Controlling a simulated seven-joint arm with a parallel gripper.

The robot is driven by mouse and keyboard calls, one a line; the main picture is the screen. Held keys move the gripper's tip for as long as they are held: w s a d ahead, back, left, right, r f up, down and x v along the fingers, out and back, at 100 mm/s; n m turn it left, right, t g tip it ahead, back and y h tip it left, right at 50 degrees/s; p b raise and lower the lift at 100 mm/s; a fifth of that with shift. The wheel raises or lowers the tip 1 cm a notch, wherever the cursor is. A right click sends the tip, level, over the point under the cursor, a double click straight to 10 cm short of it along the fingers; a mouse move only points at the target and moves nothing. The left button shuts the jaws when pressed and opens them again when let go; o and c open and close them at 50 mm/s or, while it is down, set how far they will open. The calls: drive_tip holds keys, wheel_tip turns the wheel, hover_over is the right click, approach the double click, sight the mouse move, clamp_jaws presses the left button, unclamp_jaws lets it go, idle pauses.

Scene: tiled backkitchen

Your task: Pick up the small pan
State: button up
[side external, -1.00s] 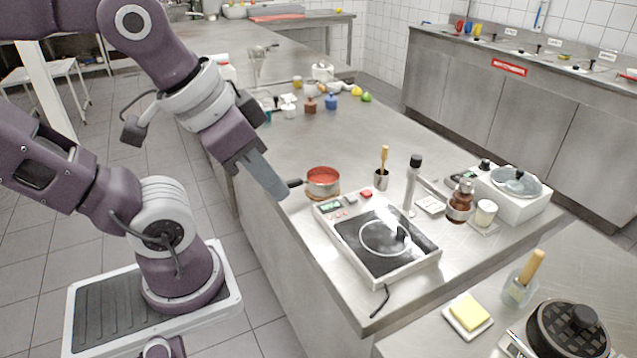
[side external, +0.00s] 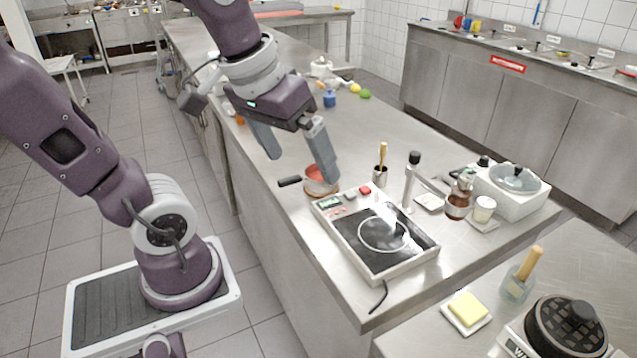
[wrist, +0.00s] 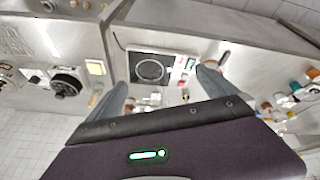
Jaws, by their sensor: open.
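The small pan (side external: 318,185) is copper-red with a dark handle (side external: 290,181) that points left. It sits on the steel counter at the back-left corner of the hot plate. My gripper (side external: 302,168) is open and empty in the side view. Its right finger is in front of part of the pan, and its left finger hangs above the handle's side. I cannot tell the exact gap between the fingers and the pan.
A hot plate (side external: 346,231) stands right in front of the pan. Several small containers, including a blue one (side external: 329,98), stand farther back. The counter between is mostly clear.

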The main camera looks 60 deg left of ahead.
drive_tip(key=w+a+f+n+g, duration=0.2)
drive_tip(key=w+a+n, duration=0.2)
drive_tip(key=w+a, duration=0.15)
drive_tip(key=n+g, duration=0.2)
drive_tip(key=n, duration=0.8)
hover_over(293, 177)
drive_tip(key=shift+h, duration=0.3)
wheel_tip(293, 177, down, 12)
drive_tip(key=shift+a+r, duration=0.15)
wheel_tip(293, 177, down, 6)
drive_tip(key=shift+f, duration=0.25)
drive_tip(key=shift+r, duration=0.1)
drive_tip(key=c, duration=1.4)
